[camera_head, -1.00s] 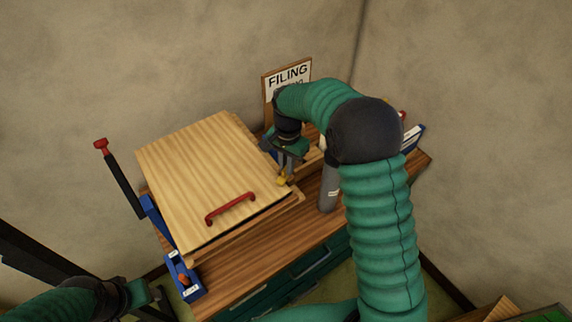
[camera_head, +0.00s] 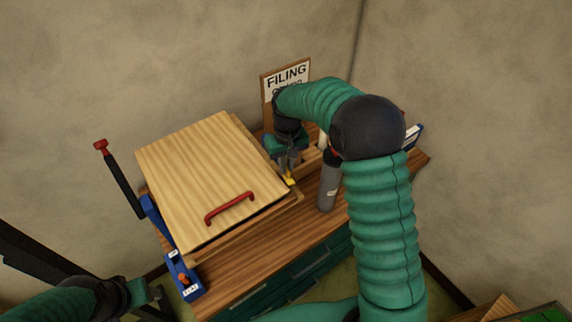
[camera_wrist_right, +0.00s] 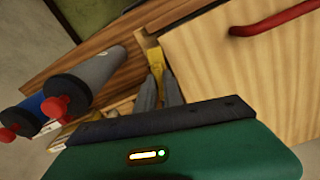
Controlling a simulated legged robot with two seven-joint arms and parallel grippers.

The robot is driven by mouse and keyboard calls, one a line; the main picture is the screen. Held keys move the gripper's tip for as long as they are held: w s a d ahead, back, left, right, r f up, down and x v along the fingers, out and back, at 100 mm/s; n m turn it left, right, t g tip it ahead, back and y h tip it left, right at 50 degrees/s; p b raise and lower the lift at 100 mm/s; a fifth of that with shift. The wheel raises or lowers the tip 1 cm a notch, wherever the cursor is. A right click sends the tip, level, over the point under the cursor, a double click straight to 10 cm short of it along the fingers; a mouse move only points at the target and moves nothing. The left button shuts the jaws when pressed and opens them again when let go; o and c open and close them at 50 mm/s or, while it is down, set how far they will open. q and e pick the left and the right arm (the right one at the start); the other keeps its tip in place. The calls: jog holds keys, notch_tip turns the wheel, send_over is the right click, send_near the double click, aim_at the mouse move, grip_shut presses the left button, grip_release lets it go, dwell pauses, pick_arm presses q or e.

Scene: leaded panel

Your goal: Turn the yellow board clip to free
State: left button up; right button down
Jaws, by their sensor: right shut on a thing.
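The yellow board clip (camera_head: 289,180) sits at the right edge of the pale wooden board (camera_head: 205,175), near its front right corner. My right gripper (camera_head: 288,173) reaches down to it and is shut on it. In the right wrist view the yellow clip (camera_wrist_right: 153,58) stands just beyond the two grey fingertips (camera_wrist_right: 160,82), and part of it is hidden between them. The board has a red handle (camera_head: 230,208) near its front edge. My left gripper (camera_head: 150,296) is at the lower left, away from the board; its fingers are too dark and small to read.
A grey cylinder (camera_head: 328,187) with a dark, red-tipped end (camera_wrist_right: 62,95) stands close to the right of the gripper. A blue holder (camera_head: 184,277) is at the board's front left. A "FILING" sign (camera_head: 286,82) stands behind. The bench front (camera_head: 260,268) is partly clear.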

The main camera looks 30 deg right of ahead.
jog(key=shift+w+r+n, duration=0.15)
jog(key=shift+w+n, duration=0.1)
jog(key=shift+n, duration=0.95)
jog(key=c, duration=1.7)
grip_release()
jog(key=shift+o, duration=1.1)
jog(key=shift+w+f, duration=0.15)
jog(key=shift+f, duration=0.1)
